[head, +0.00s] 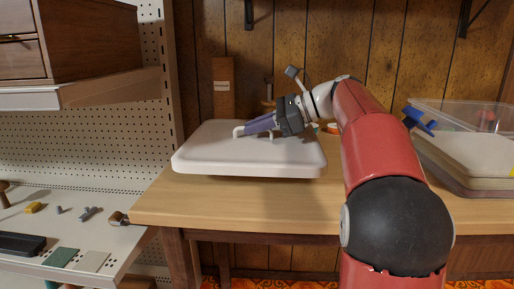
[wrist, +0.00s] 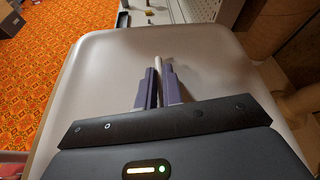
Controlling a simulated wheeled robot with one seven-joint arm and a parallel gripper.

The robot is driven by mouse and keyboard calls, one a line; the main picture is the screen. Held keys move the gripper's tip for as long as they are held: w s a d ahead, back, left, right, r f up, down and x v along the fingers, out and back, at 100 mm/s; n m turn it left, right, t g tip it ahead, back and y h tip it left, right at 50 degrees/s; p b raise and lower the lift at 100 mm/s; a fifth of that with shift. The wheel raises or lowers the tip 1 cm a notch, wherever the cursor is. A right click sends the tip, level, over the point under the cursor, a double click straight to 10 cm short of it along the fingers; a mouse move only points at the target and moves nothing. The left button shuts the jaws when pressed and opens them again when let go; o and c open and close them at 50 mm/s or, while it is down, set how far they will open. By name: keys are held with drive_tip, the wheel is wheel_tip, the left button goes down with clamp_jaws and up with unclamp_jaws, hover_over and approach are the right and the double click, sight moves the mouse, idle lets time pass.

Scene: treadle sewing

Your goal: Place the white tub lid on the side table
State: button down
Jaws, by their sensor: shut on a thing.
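The white tub lid (head: 215,158) is a wide, rounded slab with a raised handle, seen over the left part of a wooden table (head: 240,207). It looks nearly level; I cannot tell whether it touches the tabletop. My gripper (head: 256,126) reaches in from the right, with its purple fingers shut on the lid's handle. In the wrist view the lid (wrist: 105,75) fills most of the picture, and my gripper (wrist: 159,88) has its fingers closed around the pale handle bar. The fingers hide part of the handle.
A clear tub (head: 470,120) stands at the table's right, partly behind my arm. A brown box (head: 222,88) and a wooden spool-like object (head: 268,92) are behind the lid. Pegboard shelving (head: 80,125) with small items stands left. The table's front strip is clear.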

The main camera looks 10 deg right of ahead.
sight(266, 138)
wheel_tip(266, 138, down, 4)
drive_tip(key=shift+r+b, duration=0.1)
drive_tip(key=shift+b, duration=0.6)
drive_tip(key=c, duration=1.5)
unclamp_jaws()
drive_tip(key=shift+c, duration=0.2)
drive_tip(key=p+v, duration=0.2)
drive_tip(key=v, duration=0.5)
drive_tip(key=shift+d+r, duration=0.1)
drive_tip(key=shift+d, duration=0.1)
